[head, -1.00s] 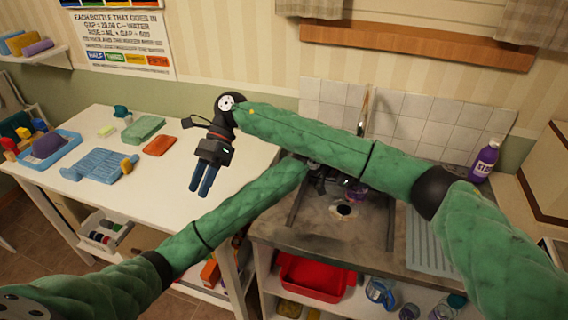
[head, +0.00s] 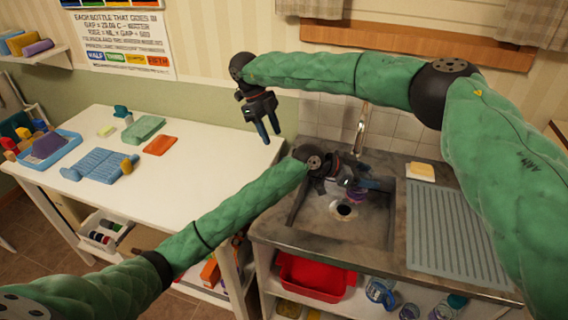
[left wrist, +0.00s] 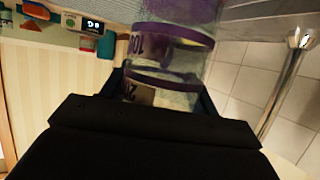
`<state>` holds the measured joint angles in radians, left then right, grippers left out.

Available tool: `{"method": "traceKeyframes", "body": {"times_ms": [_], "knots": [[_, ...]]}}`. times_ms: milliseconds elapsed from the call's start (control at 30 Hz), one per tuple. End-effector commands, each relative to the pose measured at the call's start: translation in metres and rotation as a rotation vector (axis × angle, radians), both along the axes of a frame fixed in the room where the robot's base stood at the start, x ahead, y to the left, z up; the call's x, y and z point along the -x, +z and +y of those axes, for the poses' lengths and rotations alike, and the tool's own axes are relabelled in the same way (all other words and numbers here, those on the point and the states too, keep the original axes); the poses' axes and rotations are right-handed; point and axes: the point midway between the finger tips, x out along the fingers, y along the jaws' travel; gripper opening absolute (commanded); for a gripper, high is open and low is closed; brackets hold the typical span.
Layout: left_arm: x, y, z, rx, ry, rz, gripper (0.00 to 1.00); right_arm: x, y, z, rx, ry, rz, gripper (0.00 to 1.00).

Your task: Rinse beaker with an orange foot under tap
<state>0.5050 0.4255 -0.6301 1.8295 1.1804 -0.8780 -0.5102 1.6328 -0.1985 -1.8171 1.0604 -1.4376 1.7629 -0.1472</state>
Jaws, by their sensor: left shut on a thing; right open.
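My left gripper (head: 370,189) is over the sink basin (head: 318,217), shut on a clear beaker with purple bands (head: 356,196). In the left wrist view the beaker (left wrist: 170,48) lies between the fingers, with purple print and a broad purple band. No orange foot shows on it; part of it is hidden by the gripper. The metal tap (head: 361,128) rises behind the basin, and its post shows in the left wrist view (left wrist: 290,78). I cannot tell whether water runs. My right gripper (head: 269,130) is open and empty, above the worktop's right end.
A ribbed drainboard (head: 452,235) is right of the basin, with a yellow-and-white sponge (head: 421,171) behind it. The white worktop (head: 190,195) at left has much free room. A red tub (head: 317,277) and several glass vessels stand on the shelf below.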

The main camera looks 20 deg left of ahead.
Motion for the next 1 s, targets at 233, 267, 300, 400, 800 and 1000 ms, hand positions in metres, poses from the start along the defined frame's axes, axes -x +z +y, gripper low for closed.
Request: {"method": "traceKeyframes", "body": {"times_ms": [233, 267, 300, 400, 800, 1000], "knots": [[0.0, 0.0, 0.0, 0.0, 0.0, 0.0, 0.36, -0.001, -0.021, -0.011, 0.008, -0.007, -0.007, 0.46], [0.0, 0.0, 0.0, 0.0, 0.0, 0.0, 0.36, 0.0, -0.026, -0.013, 0.007, -0.006, -0.007, 0.46], [0.0, 0.0, 0.0, 0.0, 0.0, 0.0, 0.36, 0.001, -0.032, -0.015, 0.007, -0.005, -0.006, 0.46], [0.0, 0.0, 0.0, 0.0, 0.0, 0.0, 0.36, 0.002, -0.048, -0.022, 0.006, -0.007, -0.006, 0.46], [0.0, 0.0, 0.0, 0.0, 0.0, 0.0, 0.36, 0.006, -0.101, -0.043, 0.004, -0.005, -0.007, 0.46], [0.0, 0.0, 0.0, 0.0, 0.0, 0.0, 0.36, 0.007, -0.109, -0.046, 0.006, -0.005, -0.008, 0.46]]}}
